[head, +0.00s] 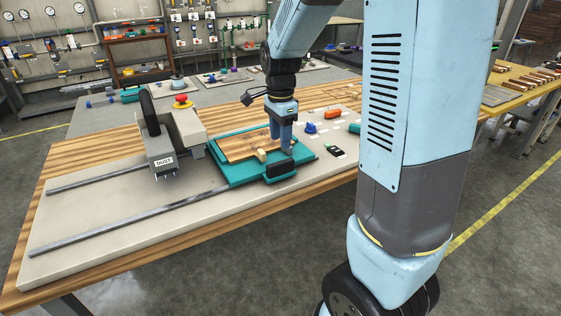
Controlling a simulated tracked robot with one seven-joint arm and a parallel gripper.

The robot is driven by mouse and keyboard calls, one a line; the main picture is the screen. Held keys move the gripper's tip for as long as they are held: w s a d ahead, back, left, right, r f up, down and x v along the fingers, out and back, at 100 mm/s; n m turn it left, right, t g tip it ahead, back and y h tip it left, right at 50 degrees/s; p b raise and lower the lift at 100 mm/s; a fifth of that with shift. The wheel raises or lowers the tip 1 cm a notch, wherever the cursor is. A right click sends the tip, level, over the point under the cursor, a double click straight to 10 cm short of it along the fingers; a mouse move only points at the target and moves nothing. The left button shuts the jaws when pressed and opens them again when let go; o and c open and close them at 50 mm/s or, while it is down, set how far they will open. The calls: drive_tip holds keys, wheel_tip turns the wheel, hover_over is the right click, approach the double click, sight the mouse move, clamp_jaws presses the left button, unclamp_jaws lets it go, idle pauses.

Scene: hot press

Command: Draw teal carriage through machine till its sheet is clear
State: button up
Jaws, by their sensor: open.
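The teal carriage (237,175) lies on the two rails at the right side of the machine (165,150), which carries a "DUST" label. A brown wooden sheet (245,145) lies on the carriage, with a small light wooden peg (261,155) near its front edge. The sheet is to the right of the machine head, with a narrow gap seeming to show between them. A black block (282,168) sits at the carriage's front right corner. My gripper (286,148) points down just behind this block, over the carriage's right side. It is open; whether it touches anything is unclear.
Two metal rails (130,222) run left from the machine across a pale board, and their left stretch is bare. A blue object (310,128), an orange block (332,115) and a dark device (335,152) lie right of the carriage.

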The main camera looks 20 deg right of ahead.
sight(280, 162)
wheel_tip(280, 162, down, 9)
drive_tip(key=shift+r, duration=0.1)
idle(0.3)
drive_tip(key=shift+c, duration=0.4)
clamp_jaws()
